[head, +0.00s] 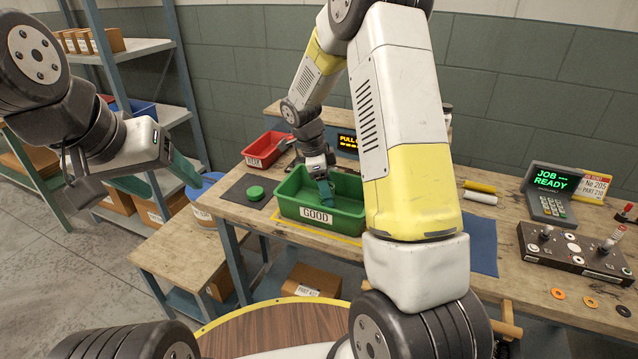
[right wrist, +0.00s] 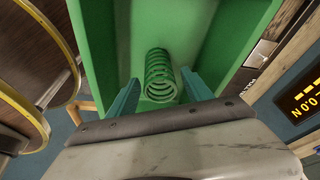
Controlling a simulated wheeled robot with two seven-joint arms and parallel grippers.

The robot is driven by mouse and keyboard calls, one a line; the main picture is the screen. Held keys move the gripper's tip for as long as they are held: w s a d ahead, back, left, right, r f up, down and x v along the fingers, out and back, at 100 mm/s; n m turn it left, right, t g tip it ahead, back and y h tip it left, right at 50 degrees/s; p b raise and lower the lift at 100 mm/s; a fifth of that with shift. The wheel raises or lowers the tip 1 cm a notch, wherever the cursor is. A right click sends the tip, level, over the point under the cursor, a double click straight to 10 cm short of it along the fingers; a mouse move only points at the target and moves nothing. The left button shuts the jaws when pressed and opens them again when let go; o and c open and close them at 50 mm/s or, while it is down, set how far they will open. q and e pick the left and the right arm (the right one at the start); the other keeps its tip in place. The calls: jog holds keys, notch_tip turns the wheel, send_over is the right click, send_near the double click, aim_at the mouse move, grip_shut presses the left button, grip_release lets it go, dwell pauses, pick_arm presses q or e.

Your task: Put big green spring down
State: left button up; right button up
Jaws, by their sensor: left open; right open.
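The big green spring (right wrist: 161,76) lies inside the green bin in the right wrist view, between the two teal fingers of my right gripper (right wrist: 160,90). The fingers stand apart on either side of it, with visible gaps. In the head view my right gripper (head: 325,190) reaches down into the green bin (head: 318,212) labelled GOOD, and the spring is hidden there. The bin's green wall also shows in the right wrist view (right wrist: 98,40). My left gripper (head: 160,185) is open and empty, in the air at the left, away from the bin.
A red bin (head: 264,148) stands behind the green bin, and a dark mat with a green round piece (head: 255,193) lies to its left. A terminal (head: 551,180) reading JOB READY and a control box (head: 575,250) stand at the right. My right arm covers the bench's middle.

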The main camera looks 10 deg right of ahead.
jog(key=v, duration=0.9)
jog(key=s+d+r+n+t+y, duration=0.1)
jog(key=s+r+n+t+y, duration=0.2)
jog(key=s+r+n, duration=0.75)
jog(key=s+r+n+t+y, duration=0.2)
jog(key=s+r+n+t, duration=0.1)
jog(key=s+n, duration=0.7)
jog(key=s+r, duration=0.1)
jog(key=s, duration=0.3)
jog(key=shift+a+r+t, duration=0.25)
jog(key=shift+a+t, duration=0.15)
